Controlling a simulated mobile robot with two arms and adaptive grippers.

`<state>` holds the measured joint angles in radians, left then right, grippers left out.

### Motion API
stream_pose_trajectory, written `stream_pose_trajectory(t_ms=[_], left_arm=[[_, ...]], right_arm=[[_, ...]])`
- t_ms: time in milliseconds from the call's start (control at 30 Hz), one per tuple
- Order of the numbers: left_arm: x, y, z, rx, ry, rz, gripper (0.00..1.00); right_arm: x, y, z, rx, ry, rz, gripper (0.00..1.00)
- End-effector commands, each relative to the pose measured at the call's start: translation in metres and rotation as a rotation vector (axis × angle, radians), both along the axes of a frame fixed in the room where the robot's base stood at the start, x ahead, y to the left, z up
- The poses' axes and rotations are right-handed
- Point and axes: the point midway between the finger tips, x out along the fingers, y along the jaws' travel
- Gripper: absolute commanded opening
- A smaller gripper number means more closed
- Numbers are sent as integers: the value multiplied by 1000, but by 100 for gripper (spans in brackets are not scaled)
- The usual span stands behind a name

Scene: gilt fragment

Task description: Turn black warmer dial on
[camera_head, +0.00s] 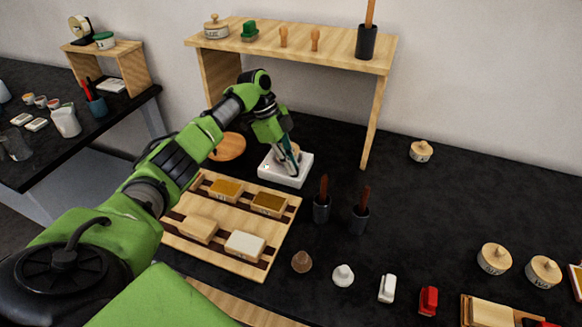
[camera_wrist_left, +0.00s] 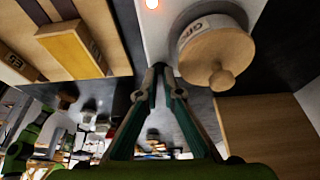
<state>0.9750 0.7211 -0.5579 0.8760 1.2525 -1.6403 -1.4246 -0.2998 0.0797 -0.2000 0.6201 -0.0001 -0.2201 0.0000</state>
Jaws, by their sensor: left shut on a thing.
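The warmer is a white slab (camera_head: 287,178) on the black counter, behind the wooden tray. A round pot with a wooden lid (camera_wrist_left: 217,58) sits on it, mostly hidden by my gripper in the head view. A small orange-red light glows on the warmer's white top (camera_wrist_left: 170,25) in the wrist view. My left gripper (camera_head: 293,165) points down at the warmer, its fingertips (camera_wrist_left: 164,72) close together at the white edge beside the pot. It is shut on the warmer dial, which the fingertips largely hide. My right gripper is not in view.
A wooden tray (camera_head: 236,222) with several small blocks lies in front of the warmer. A round wooden board (camera_head: 228,147) lies left of it. A wooden shelf (camera_head: 290,39) stands behind.

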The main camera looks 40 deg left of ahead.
Motion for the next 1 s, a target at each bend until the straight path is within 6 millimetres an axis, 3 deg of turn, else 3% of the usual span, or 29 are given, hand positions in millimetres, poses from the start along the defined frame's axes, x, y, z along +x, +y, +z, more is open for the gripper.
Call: stream_pose_trajectory(t_ms=[400, 433, 500, 833, 1000], left_arm=[[1, 0, 1, 2, -4, -8, 0], [1, 0, 1, 2, -4, -8, 12], [1, 0, 1, 2, -4, -7, 24], [0, 1, 1, 1, -2, -6, 24], [-1, 7, 17, 2, -4, -5, 24]], right_arm=[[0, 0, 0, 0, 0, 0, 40], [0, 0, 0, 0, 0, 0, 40], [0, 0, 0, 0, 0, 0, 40], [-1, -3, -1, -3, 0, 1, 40], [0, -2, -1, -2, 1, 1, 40]])
